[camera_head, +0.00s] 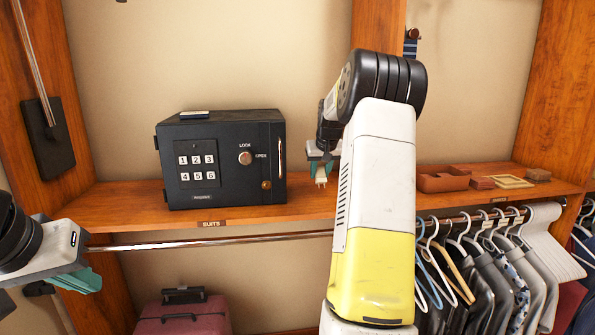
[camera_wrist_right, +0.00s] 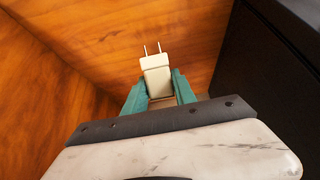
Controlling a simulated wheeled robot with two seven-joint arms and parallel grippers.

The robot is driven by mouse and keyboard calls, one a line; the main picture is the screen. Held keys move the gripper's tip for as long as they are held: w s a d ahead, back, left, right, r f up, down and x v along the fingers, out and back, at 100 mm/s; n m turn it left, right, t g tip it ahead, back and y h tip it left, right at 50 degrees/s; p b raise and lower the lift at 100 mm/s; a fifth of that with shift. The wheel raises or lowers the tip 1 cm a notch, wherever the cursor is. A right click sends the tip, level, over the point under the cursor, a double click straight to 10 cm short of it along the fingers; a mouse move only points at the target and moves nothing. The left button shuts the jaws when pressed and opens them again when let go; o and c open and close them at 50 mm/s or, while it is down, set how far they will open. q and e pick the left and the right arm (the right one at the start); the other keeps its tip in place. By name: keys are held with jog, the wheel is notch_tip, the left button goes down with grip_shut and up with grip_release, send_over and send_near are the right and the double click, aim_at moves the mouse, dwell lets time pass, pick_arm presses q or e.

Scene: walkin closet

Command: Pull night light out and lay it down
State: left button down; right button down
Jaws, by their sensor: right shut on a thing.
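The night light (camera_wrist_right: 157,80) is a small cream-white plug-in unit with two thin metal prongs pointing away from my right gripper. My right gripper (camera_wrist_right: 158,88) is shut on it, with a teal finger on each side. In the head view the night light (camera_head: 320,175) hangs prongs-down from my right gripper (camera_head: 321,160), just right of the safe and above the wooden shelf. It appears clear of the shelf surface. My left gripper (camera_head: 82,281), with teal fingers, is at the lower left below the shelf, apart from everything. Its finger gap does not show clearly.
A dark safe (camera_head: 224,203) stands on the wooden shelf (camera_head: 130,205). A metal rail (camera_head: 220,239) and several hangers are below. My right arm hides the shelf's middle.

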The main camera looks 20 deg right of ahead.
jog(key=shift+f, duration=1.55)
jog(key=c, duration=0.9)
grip_release()
jog(key=shift+v, duration=3.9)
